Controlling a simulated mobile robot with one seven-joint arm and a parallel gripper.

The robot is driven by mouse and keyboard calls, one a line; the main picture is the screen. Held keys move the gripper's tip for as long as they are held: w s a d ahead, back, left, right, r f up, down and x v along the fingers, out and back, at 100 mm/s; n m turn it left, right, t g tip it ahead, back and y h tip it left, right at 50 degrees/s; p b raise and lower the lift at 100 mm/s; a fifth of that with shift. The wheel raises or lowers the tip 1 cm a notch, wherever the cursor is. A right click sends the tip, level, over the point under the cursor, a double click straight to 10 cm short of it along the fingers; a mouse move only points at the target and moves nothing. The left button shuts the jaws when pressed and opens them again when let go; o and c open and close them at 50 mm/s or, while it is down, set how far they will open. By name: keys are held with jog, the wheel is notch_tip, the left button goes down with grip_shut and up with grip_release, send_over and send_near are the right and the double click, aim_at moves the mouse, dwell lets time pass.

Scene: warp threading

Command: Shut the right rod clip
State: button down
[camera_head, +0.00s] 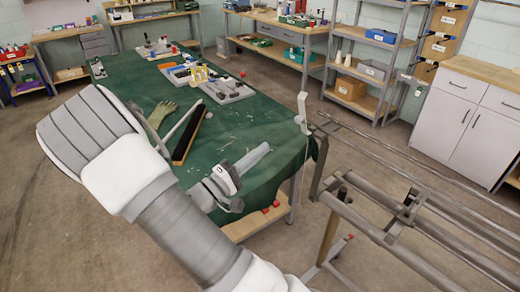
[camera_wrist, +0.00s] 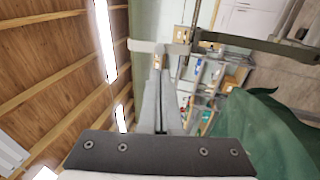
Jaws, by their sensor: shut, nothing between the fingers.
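In the wrist view this pale piece (camera_wrist: 143,46) lies crosswise just beyond my fingertips. My gripper (camera_head: 265,150) is over the right end of the green table, pointing right toward the pale piece, apart from it in the head view. In the wrist view my gripper (camera_wrist: 159,75) has its fingers together with nothing held. I cannot tell whether the tips touch the piece.
The green-covered table (camera_head: 262,115) holds a dark brush-like bar (camera_head: 190,138), a glove (camera_head: 160,114) and trays of small tools. Long metal rods (camera_head: 425,165) run to the right. Shelving (camera_head: 370,60) and white cabinets (camera_head: 470,120) stand behind, with open floor between.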

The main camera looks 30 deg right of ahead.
aim_at(297, 121)
jog(key=p+x, duration=0.1)
jog(key=x, duration=0.9)
jog(key=shift+d+r+p, duration=0.2)
jog(key=shift+d+p, duration=0.15)
jog(key=shift+d, duration=0.05)
jog(key=shift+r, duration=0.1)
